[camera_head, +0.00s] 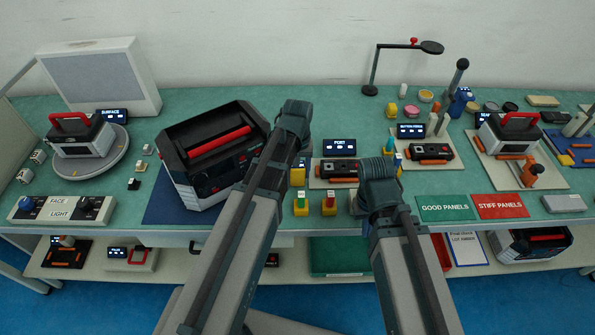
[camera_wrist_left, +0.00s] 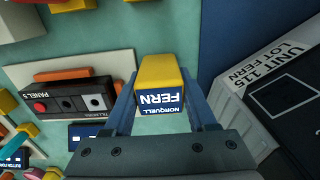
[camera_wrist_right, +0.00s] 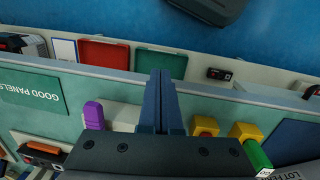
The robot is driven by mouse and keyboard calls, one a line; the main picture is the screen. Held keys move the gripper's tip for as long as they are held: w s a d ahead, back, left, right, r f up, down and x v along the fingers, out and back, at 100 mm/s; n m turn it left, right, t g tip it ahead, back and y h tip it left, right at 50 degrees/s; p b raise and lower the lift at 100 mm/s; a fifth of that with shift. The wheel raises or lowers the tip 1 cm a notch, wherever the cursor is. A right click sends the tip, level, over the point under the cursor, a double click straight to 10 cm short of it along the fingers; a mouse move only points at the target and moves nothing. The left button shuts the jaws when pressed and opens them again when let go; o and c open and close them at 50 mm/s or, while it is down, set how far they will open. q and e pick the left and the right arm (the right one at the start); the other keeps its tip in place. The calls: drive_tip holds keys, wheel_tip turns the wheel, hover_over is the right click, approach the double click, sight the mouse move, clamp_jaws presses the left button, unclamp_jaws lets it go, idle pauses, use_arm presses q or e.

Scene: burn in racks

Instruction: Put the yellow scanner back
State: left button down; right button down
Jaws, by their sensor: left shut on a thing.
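My left gripper (camera_wrist_left: 162,110) is shut on a yellow block (camera_wrist_left: 162,72) with a blue label reading NORQUELL FERN; the pictures do not confirm that it is the yellow scanner. In the head view the yellow block (camera_head: 298,177) shows below my left wrist, between the large black unit and the PORT display. Whether it touches the bench is unclear. My right gripper (camera_wrist_right: 158,100) is shut with its fingers together and nothing visible between them. It is over the bench's front part, and my right arm hides its fingertips in the head view.
The large black unit (camera_head: 215,150) with a red handle stands close left of my left gripper. Two yellow-based pieces (camera_head: 301,206) (camera_head: 329,206) stand near the front edge. A panel tester (camera_head: 333,172) lies between my grippers. Green (camera_head: 444,208) and red (camera_head: 499,206) panel mats lie right.

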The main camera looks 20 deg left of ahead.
use_arm(q)
drive_tip(key=shift+c, duration=1)
unclamp_jaws()
drive_tip(key=shift+r, duration=0.1)
wheel_tip(320, 180, up, 12)
drive_tip(key=p, duration=1.2)
drive_tip(key=shift+p, duration=0.3)
drive_tip(key=s+d+m+y, duration=0.1)
drive_tip(key=s+d+m, duration=0.6)
drive_tip(key=s+d, duration=0.3)
drive_tip(key=s, duration=0.4)
drive_tip(key=shift+s+d, duration=0.2)
drive_tip(key=shift+d, duration=0.05)
